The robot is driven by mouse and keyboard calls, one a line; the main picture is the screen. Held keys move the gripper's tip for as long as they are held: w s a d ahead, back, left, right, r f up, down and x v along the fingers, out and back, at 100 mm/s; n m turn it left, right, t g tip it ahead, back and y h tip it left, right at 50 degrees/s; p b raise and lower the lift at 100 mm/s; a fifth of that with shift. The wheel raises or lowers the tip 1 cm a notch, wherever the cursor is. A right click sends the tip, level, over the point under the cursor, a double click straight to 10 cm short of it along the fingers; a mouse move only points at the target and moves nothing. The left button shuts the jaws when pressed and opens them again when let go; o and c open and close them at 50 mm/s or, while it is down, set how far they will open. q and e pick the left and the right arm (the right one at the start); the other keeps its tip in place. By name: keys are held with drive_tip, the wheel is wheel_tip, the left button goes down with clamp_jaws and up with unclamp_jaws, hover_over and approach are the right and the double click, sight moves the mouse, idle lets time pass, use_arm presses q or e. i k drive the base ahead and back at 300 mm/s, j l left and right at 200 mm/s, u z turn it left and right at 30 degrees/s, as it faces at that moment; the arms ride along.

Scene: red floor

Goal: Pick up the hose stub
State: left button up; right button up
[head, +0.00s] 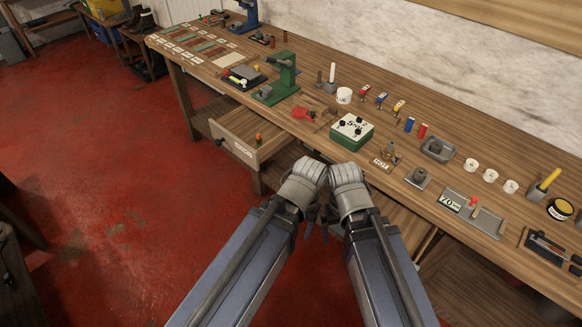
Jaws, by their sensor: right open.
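I cannot pick out the hose stub for certain. A short brown cylinder (319,78) stands on the workbench beside a white stick, and a small orange and green piece (258,138) shows in the open drawer (240,149); either is too small to name surely. My two grippers are close together in front of the bench's front edge, pointing down. My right gripper (327,219) is open, with nothing seen in it. My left gripper (309,226) is beside it, and its dark fingers are too small and overlapped to read.
The long wooden workbench (330,148) runs along the wall. It carries a green press (280,80), a green box with black knobs (352,131), a white cup (344,95), a grey tray (437,149) and several white pots. The drawer juts out. The red floor (110,180) at left is clear.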

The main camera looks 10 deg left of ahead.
sight(258, 138)
drive_tip(key=i+j+z, duration=0.15)
drive_tip(key=j+z, duration=0.15)
drive_tip(key=j, duration=0.6)
drive_tip(key=j+z, duration=0.25)
drive_tip(key=j, duration=0.65)
drive_tip(key=j+z, duration=0.3)
drive_tip(key=j, duration=0.65)
drive_tip(key=k+j+z, duration=0.1)
drive_tip(key=j+z, duration=0.2)
drive_tip(key=j, duration=0.65)
